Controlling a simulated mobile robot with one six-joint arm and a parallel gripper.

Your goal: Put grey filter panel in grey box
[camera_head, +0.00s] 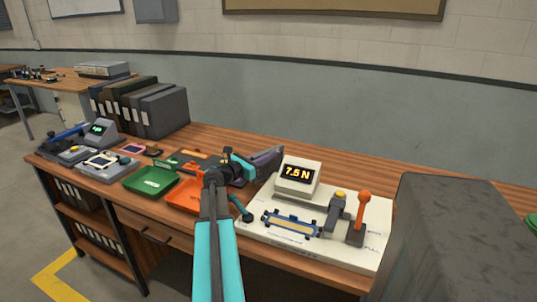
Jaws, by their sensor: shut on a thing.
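My gripper (246,188) is at the middle of the bench, its teal fingers partly hidden by my arm. A dark grey panel-like piece (265,164), which looks like the grey filter panel, is at the fingers and sticks out to the right, tilted, beside the readout unit. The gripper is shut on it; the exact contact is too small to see. A large dark grey box-like body (440,240) stands at the right front; its inside is not visible, and I cannot tell whether it is the grey box.
A white test fixture (345,250) with a 7.5 N readout (298,177) and an orange lever (363,210) stands right of my gripper. Left are a green tray (150,181), an orange tray (187,197) and small devices. Grey binders (164,110) stand behind them.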

